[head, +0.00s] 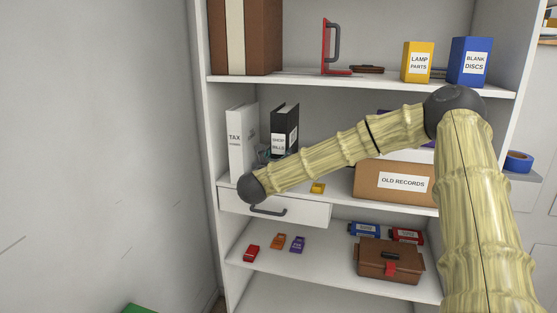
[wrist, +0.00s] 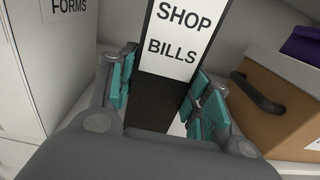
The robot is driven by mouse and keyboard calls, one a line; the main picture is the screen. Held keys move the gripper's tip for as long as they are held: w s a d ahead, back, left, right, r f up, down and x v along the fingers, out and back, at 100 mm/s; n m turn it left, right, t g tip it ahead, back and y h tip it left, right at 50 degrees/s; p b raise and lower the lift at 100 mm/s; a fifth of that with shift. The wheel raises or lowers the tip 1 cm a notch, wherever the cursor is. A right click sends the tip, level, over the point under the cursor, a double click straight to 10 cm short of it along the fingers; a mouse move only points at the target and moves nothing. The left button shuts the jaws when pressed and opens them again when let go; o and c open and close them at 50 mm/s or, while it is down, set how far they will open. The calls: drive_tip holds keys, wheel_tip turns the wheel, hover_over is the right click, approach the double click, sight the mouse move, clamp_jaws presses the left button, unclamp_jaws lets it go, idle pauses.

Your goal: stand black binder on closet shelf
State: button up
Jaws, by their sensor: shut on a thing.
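The black binder (head: 291,130), with a white "SHOP BILLS" label, is upright in the closet's middle compartment, just right of a white binder.
The white "TAX FORMS" binder (head: 238,142) stands close on the left. A brown "OLD RECORDS" box (head: 396,181) is on the right, and a small yellow item (head: 318,188) lies near the shelf's front. A drawer (head: 300,212) is below. The upper shelf (head: 300,76) is overhead.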

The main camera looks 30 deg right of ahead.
idle(0.4)
drive_tip(key=o, duration=1.3)
drive_tip(key=shift+c, duration=0.2)
drive_tip(key=shift+a+f, duration=0.1)
drive_tip(key=b+v, duration=0.5)
drive_tip(key=v, duration=0.3)
drive_tip(key=shift+b, duration=0.3)
drive_tip(key=shift+s, duration=0.15)
